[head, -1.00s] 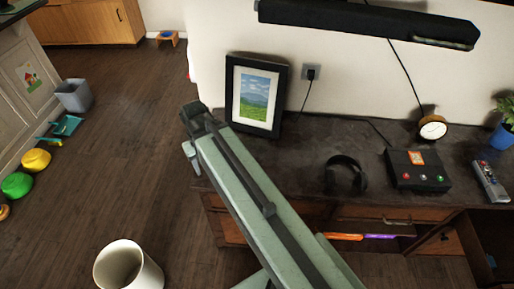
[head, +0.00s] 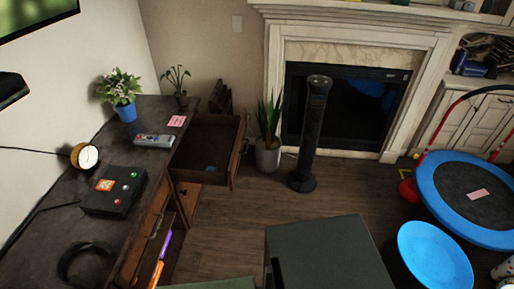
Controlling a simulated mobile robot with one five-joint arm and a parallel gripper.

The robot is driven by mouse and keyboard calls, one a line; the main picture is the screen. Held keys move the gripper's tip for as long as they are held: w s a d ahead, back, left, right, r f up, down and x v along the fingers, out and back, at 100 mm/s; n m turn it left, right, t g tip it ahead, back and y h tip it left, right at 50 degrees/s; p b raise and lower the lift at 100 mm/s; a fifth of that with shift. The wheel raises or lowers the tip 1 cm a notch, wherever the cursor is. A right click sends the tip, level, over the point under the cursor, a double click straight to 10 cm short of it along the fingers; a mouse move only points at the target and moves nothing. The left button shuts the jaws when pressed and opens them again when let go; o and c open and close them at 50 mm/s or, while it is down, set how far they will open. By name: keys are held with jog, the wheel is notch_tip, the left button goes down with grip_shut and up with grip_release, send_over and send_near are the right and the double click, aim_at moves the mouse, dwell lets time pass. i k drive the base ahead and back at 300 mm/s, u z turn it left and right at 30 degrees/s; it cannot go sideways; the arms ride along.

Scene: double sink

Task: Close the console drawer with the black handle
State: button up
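The console (head: 150,120) runs along the left wall with a dark top. Its far-end drawer (head: 238,155) is pulled well out, its front facing right. A small dark handle (head: 244,146) shows on the outer face of that front. A small blue item (head: 212,168) lies inside the open drawer. My gripper is not in view. Only a pale green strip of my arm shows at the bottom edge, well short of the drawer.
A black tower fan (head: 312,135) is farther right, before the fireplace. A blue trampoline (head: 440,190) and blue disc (head: 434,258) lie at right. Floor (head: 225,220) shows in front of the drawer.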

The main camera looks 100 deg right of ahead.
aim_at(217, 140)
jog(key=z, duration=0.2)
jog(key=k, duration=1.35)
jog(key=z, duration=2.35)
jog(key=i, duration=1.05)
jog(key=u, duration=0.05)
jog(key=k, duration=1.35)
jog(key=u, duration=0.2)
jog(key=i, duration=0.9)
jog(key=u, duration=0.5)
